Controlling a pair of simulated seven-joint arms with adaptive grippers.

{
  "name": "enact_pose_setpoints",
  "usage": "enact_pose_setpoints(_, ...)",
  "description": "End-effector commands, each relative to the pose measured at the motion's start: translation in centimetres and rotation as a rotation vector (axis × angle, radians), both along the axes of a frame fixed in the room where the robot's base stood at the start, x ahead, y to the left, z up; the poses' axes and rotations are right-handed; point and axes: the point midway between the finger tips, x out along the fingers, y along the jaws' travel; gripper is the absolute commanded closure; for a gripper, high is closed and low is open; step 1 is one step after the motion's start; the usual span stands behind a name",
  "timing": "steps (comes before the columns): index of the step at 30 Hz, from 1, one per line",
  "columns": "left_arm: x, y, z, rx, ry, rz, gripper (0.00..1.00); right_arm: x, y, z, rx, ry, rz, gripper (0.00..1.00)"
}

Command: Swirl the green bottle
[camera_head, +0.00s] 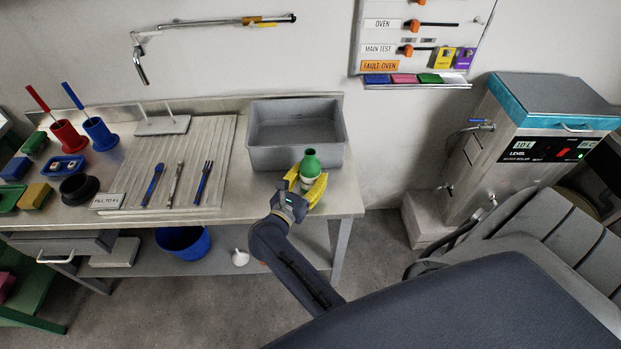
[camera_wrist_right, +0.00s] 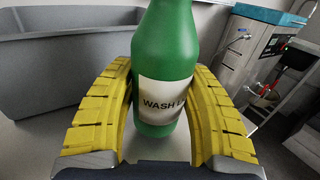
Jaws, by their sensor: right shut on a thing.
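The green bottle (camera_head: 310,162) is upright at the right end of the metal bench, in front of the grey basin. In the right wrist view the green bottle (camera_wrist_right: 168,45) has a white label reading "WASH" and stands between yellow fingers. My right gripper (camera_head: 306,187) is shut on the bottle, with its yellow fingers (camera_wrist_right: 165,112) on both sides of it. I cannot tell whether the bottle's base touches the bench. My left gripper is not in view.
The grey basin (camera_head: 296,127) is close behind the bottle. A ribbed drainboard (camera_head: 190,150) with utensils lies to the left. The bench's right edge (camera_head: 355,190) is near. A water boiler (camera_head: 540,130) stands on the right.

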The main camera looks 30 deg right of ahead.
Motion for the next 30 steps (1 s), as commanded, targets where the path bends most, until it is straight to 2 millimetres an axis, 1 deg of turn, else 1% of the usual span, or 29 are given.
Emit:
enact_pose_setpoints(1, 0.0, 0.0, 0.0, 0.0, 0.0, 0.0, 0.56, 0.0, 0.0, 0.9, 0.002, -0.006, -0.001, 0.89)
enact_pose_setpoints(6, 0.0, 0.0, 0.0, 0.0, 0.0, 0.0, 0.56, 0.0, 0.0, 3.9, 0.002, -0.006, -0.001, 0.89)
enact_pose_setpoints(12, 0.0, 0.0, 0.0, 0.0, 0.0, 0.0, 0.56, 0.0, 0.0, 6.7, 0.002, -0.005, -0.001, 0.89)
enact_pose_setpoints(21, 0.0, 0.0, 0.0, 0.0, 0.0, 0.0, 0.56, 0.0, 0.0, 10.2, 0.0, -0.004, 0.0, 0.89)
enact_pose_setpoints(24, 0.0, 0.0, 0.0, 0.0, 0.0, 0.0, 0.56, 0.0, 0.0, 11.1, 0.0, -0.004, 0.0, 0.89)
enact_pose_setpoints(30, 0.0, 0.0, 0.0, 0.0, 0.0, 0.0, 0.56, 0.0, 0.0, 12.3, 0.001, -0.003, 0.0, 0.89)
